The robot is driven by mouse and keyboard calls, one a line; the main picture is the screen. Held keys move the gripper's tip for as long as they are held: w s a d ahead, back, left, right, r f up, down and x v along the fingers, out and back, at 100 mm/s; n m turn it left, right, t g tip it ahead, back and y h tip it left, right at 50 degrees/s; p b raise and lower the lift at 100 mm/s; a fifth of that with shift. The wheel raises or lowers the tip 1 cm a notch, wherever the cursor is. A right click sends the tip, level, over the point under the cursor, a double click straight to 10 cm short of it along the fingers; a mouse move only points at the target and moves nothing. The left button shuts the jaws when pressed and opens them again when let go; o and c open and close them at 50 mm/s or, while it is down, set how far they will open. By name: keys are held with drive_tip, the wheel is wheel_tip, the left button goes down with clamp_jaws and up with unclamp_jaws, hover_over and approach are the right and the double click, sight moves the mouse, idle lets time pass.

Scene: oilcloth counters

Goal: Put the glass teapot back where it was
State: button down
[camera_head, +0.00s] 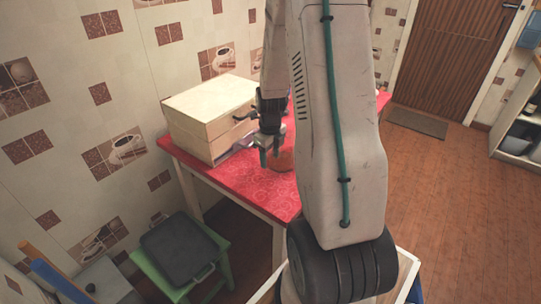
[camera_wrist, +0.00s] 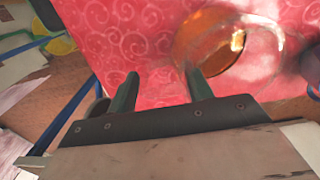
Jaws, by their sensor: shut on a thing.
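The glass teapot (camera_wrist: 208,38), clear with an amber-brown tint, is at the upper right of the wrist view, over the red cloth. In the head view it is a brownish round shape (camera_head: 281,160) beside my gripper (camera_head: 268,152), partly hidden by my arm. In the wrist view my gripper (camera_wrist: 162,80) has its two dark green fingers a little apart, the right one against the teapot's edge. It is shut on the teapot; the exact part gripped is unclear. I cannot tell whether the teapot touches the table.
The red-clothed table (camera_head: 232,178) has bare room at its front left. A wooden box (camera_head: 205,115) stands at its back left, close to my gripper.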

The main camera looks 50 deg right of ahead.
drive_tip(key=c, duration=0.6)
unclamp_jaws()
wheel_tip(320, 180, up, 12)
drive_tip(key=s+a+r+n, duration=0.2)
drive_tip(key=a+r+n, duration=0.6)
drive_tip(key=a+n, duration=0.25)
drive_tip(key=s+a+r+n, duration=0.3)
drive_tip(key=s+a+n, duration=0.5)
drive_tip(key=n, duration=0.4)
drive_tip(key=s+a+r+n+t, duration=0.1)
drive_tip(key=s+a+r+n, duration=0.2)
drive_tip(key=s+a+n, duration=0.5)
drive_tip(key=s+n, duration=0.1)
drive_tip(key=n, duration=0.3)
drive_tip(key=shift+s+a, duration=0.15)
drive_tip(key=shift+a, duration=0.15)
drive_tip(key=shift+n, duration=0.25)
